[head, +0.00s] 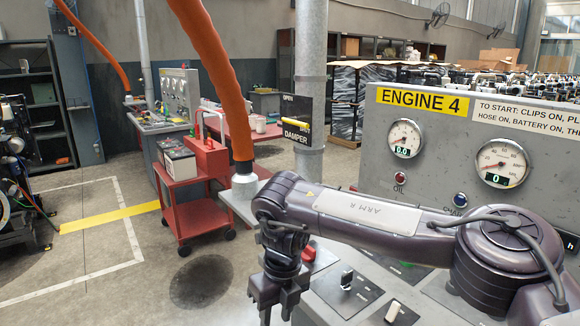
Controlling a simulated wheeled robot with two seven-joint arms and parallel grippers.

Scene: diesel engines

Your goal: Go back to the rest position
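My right arm, marked ARM R, reaches in from the right side of the head view, across the front of the Engine 4 control panel (380,95). Its gripper (277,312) points down at the bottom edge of the picture, left of the panel's sloping desk (330,300). The fingertips are small, dark and close to the frame edge, so I cannot tell whether they are open or shut. No held object shows. My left gripper is not in view.
An orange hose (218,75) hangs down to a grey ledge (240,205) beside the arm. A red cart (190,195) with a battery (176,160) stands left. A damper lever sign (296,122) is on a grey pipe (311,60). Floor at lower left is clear.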

